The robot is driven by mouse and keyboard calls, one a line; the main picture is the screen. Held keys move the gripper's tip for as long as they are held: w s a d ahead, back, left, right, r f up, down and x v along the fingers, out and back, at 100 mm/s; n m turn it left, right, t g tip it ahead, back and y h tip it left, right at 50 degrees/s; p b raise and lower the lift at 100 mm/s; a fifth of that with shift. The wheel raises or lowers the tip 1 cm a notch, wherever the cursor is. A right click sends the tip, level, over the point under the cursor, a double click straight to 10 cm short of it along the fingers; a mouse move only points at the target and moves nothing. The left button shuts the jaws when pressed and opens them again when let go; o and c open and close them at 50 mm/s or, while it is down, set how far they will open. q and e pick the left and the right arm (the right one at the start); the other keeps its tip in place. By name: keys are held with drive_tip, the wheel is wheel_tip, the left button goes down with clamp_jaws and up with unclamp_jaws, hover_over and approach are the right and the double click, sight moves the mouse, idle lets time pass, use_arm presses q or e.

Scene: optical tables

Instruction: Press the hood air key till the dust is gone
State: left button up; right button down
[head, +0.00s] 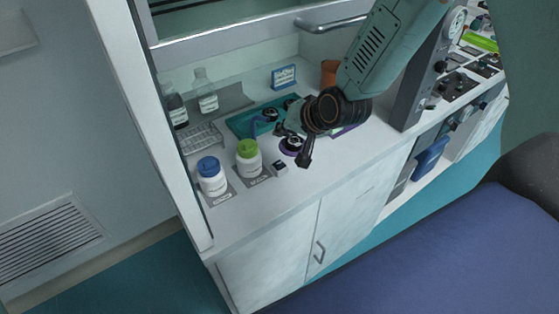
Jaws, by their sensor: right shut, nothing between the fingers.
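My right gripper (304,158) reaches in from the upper right and is shut with nothing held. It is over the white hood worktop (330,185), its tip close to a purple round piece (291,146). A small light block with a dark top (280,168) lies just left of the tip, apart from it. I cannot tell which part is the air key; a grey panel post (425,75) with a gauge and dark knobs stands at the hood's right side. I cannot make out any dust. My left gripper is out of view.
A blue-capped jar (212,180) and a green-capped jar (249,161) stand at the front left. Behind are bottles (205,94), a wire rack (202,138), a teal mat (244,122), a small blue sign (284,77) and an orange-brown cup (329,73). The front right worktop is clear.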

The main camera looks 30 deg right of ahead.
drive_tip(key=shift+w+r, duration=0.2)
drive_tip(key=shift+r, duration=0.1)
drive_tip(key=shift+f, duration=0.1)
drive_tip(key=b, duration=0.7)
hover_over(282, 165)
wheel_tip(282, 165, down, 8)
drive_tip(key=shift+r, duration=0.1)
drive_tip(key=shift+f+b, duration=0.3)
drive_tip(key=shift+f, duration=0.2)
drive_tip(key=shift+f, duration=0.15)
idle(0.6)
drive_tip(key=shift+f+b, duration=0.25)
drive_tip(key=shift+b, duration=0.05)
